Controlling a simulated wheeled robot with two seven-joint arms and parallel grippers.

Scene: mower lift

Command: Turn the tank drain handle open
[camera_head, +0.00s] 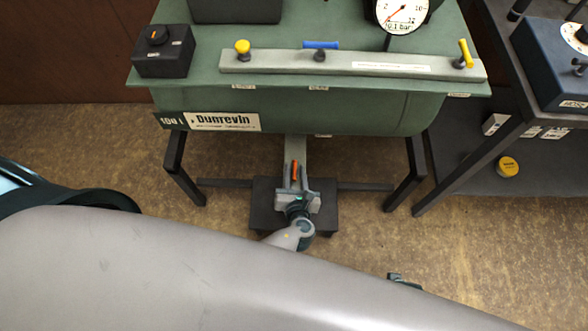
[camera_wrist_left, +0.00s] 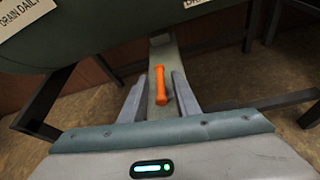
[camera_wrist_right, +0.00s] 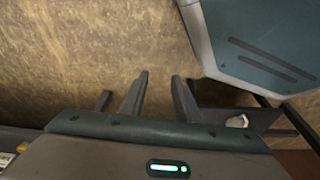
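The tank drain handle is a small orange lever (camera_head: 294,172) under the front middle of the green tank (camera_head: 330,110). In the left wrist view the orange lever (camera_wrist_left: 160,88) points roughly lengthwise away from the palm. My left gripper (camera_head: 295,180) is low in front of the tank. Its two fingers (camera_wrist_left: 160,75) stand apart on either side of the lever, with visible gaps, so it is open and not clamped on it. I cannot tell the exact depth between them. My right gripper (camera_wrist_right: 160,75) is open and empty over the brown floor.
The tank stands on dark legs (camera_head: 184,170). On top are a grey bar (camera_head: 350,64) with yellow and blue handles, a gauge (camera_head: 402,12) and a black box (camera_head: 163,50). A dark bench (camera_head: 462,160) stands at right. My large grey arm link covers the lower front.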

